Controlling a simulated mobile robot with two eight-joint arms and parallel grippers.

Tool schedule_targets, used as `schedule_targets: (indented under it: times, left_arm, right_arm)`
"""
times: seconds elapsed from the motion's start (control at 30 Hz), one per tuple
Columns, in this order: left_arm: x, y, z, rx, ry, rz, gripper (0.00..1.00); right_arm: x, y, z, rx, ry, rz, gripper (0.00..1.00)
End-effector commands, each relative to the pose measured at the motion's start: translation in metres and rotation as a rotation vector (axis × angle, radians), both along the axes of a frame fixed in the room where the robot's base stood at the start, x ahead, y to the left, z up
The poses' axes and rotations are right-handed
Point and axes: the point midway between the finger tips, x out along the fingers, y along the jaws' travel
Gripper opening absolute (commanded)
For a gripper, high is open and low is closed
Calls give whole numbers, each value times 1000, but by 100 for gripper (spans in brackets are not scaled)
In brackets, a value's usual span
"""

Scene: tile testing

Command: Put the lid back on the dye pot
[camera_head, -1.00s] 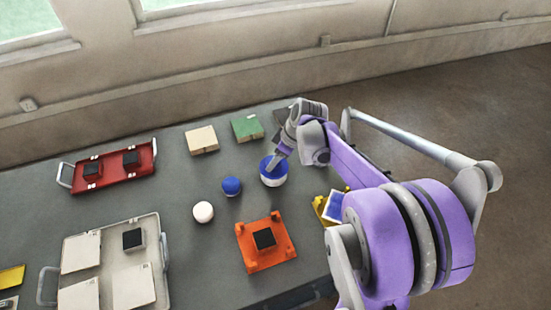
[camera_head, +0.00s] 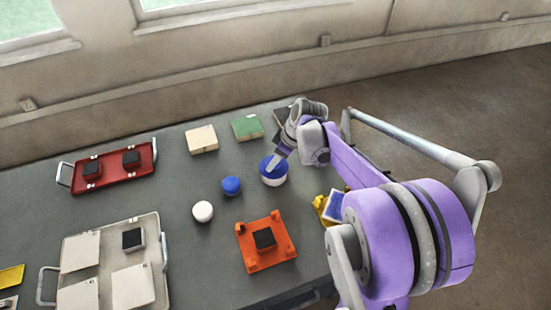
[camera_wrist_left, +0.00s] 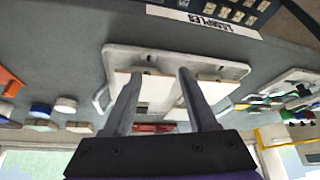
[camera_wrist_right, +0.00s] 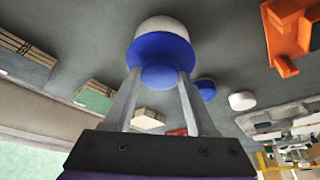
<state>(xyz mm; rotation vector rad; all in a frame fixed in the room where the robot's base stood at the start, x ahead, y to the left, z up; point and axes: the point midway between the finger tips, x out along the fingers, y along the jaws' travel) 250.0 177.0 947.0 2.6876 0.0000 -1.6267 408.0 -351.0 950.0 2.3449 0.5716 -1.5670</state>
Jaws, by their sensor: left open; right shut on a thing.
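The dye pot (camera_head: 274,182) is white and round and stands near the table's right side. It also shows in the right wrist view (camera_wrist_right: 165,25). The round blue lid (camera_wrist_right: 160,52) lies over the pot's mouth, roughly in line with it; I cannot tell whether it is fully seated. My right gripper (camera_head: 272,164) is at the top of the pot and shut on the lid; its fingers meet the lid's blue knob (camera_wrist_right: 160,76) in the right wrist view. My left gripper (camera_wrist_left: 157,80) is open and empty, seen only in its own wrist view, with a pale tray beyond it.
A blue round piece (camera_head: 231,186) and a white round piece (camera_head: 203,211) stand left of the pot. An orange stand (camera_head: 280,249) is in front. Green (camera_head: 247,128) and cream (camera_head: 202,140) blocks are behind. A red tray (camera_head: 115,178) and pale tray (camera_head: 155,228) lie left.

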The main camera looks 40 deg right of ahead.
Motion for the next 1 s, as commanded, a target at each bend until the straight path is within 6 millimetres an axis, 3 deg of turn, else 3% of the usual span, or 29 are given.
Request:
schedule_targets:
  times: [0.47,0.5,0.67,0.87,0.93,1.0]
  left_arm:
    - [0,0,-1,0,1,0,58]
    - [0,0,-1,0,0,0,58]
    - [0,0,-1,0,0,0,58]
    - [0,0,-1,0,1,0,58]
    - [0,0,-1,0,1,0,58]
    - [0,0,-1,0,1,0,58]
  right_arm:
    - [0,0,0,0,0,0,0]
    - [0,0,0,0,0,0,61]
    - [0,0,0,0,0,0,90]
    - [0,0,-1,0,0,0,92]
    - [0,0,-1,0,0,0,100]
    - [0,0,-1,0,0,0,100]
